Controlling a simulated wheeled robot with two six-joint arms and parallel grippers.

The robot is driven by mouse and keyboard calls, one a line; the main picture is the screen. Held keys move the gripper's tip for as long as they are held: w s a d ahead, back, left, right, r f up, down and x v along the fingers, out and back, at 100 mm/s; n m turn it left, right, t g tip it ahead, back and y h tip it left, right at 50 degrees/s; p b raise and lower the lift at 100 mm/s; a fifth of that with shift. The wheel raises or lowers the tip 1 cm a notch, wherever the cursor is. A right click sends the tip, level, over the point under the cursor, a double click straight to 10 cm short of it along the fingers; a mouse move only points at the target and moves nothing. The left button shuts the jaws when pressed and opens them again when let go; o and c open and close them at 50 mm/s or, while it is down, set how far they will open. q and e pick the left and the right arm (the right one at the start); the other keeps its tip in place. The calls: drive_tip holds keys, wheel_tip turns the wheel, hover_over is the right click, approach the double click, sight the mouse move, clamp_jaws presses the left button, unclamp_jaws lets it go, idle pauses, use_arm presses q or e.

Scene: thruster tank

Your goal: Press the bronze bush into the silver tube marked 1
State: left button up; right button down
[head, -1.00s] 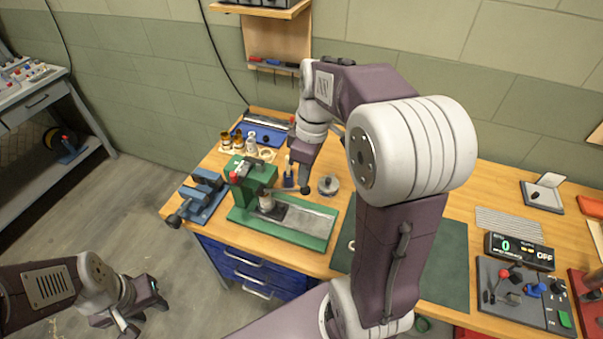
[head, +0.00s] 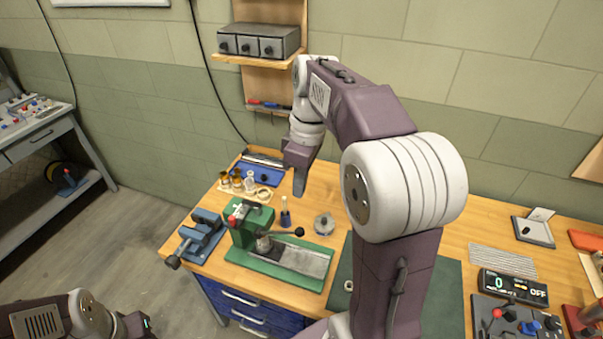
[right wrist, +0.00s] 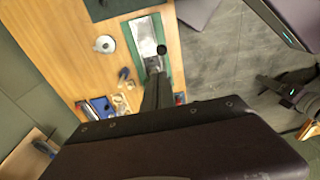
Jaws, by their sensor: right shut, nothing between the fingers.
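The green press (head: 240,222) stands on the bench with its black-knobbed lever (head: 298,231) pointing right. A small silvery cylinder (head: 263,245) stands under its ram; I cannot read a mark on it or see a bush in it. Behind the press, a pale rack (head: 262,196) holds bronze-coloured pieces (head: 237,180) and a silver piece (head: 250,181). My right gripper (head: 299,184) is shut and empty, pointing down above the bench behind the lever. It shows in the right wrist view (right wrist: 156,92). My left gripper (head: 135,325) is low at the left, partly cut off.
A blue vise (head: 203,232) stands left of the press. A dark green mat (head: 445,290) lies to the right, partly behind my right arm.

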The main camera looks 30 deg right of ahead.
drive_tip(key=shift+d+r, duration=0.25)
drive_tip(key=shift+r, duration=0.8)
